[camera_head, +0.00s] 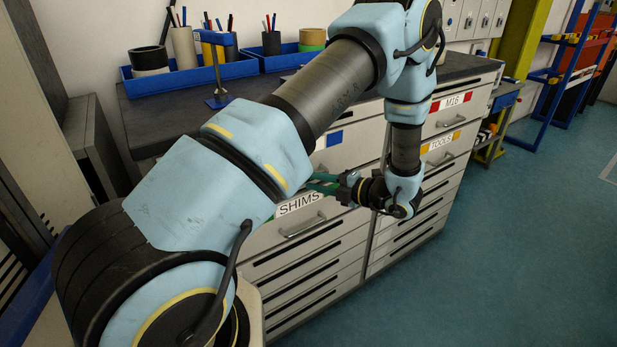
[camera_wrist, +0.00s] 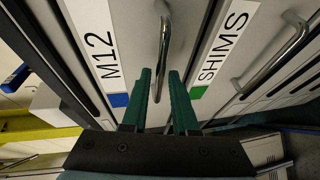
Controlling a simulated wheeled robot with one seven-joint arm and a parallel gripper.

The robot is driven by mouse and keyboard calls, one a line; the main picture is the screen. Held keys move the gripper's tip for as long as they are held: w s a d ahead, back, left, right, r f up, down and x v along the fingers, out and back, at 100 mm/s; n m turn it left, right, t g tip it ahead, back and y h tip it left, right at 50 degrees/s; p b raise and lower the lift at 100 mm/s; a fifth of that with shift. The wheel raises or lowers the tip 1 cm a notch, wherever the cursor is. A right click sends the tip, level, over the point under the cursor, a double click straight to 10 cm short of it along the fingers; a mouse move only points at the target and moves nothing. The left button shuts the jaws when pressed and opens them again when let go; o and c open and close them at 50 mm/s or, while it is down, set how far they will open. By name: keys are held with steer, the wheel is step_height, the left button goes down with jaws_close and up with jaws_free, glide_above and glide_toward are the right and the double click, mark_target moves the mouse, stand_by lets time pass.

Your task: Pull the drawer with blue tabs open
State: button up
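The drawer with blue tabs is the M12 drawer; its blue tab (camera_wrist: 118,100) sits beside the M12 label (camera_wrist: 98,42) in the wrist view. In the head view a blue tab (camera_head: 334,139) shows above the SHIMS drawer, the rest of that front largely hidden by my arm. The M12 drawer's metal bar handle (camera_wrist: 163,42) runs up the picture in the wrist view. My gripper (camera_wrist: 160,76) is open, with its two green fingers on either side of the handle's near end. A gap shows between them. In the head view my gripper (camera_head: 322,183) is at the cabinet front.
The SHIMS drawer with a green tab (camera_wrist: 197,92) and its own handle (camera_wrist: 276,60) lies just below. M16 (camera_head: 452,101) and TOOLS (camera_head: 440,145) drawers are to the right. The worktop carries blue trays (camera_head: 190,78). The floor (camera_head: 500,250) in front is clear.

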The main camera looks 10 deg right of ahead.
steer(key=shift+x, duration=1.25)
jaws_close()
stand_by(0.5)
